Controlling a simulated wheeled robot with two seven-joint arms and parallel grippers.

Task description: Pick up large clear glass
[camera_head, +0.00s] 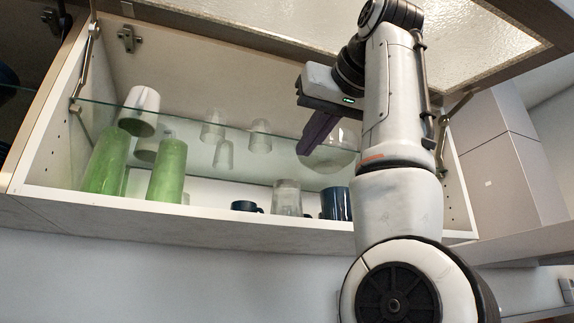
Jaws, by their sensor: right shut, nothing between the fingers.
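My right arm reaches up into an open wall cabinet. Its gripper (307,147) has dark fingers pointing down and left, shut and empty, in front of the glass shelf. A clear round glass vessel (335,152) shows just behind the fingers, partly hidden by them and the arm. A clear upright glass (287,198) stands on the cabinet floor, below the gripper and apart from it. Smaller clear glasses (213,127) and (260,137) stand on the shelf to the left. Which one is the large clear glass, I cannot tell for sure. My left gripper is not in view.
Green glasses (106,160) and (167,171) stand at the left of the cabinet floor, below a white cup (140,110). A dark mug (336,203) and a small dark cup (246,207) flank the upright glass. The raised flap (470,40) hangs above my arm.

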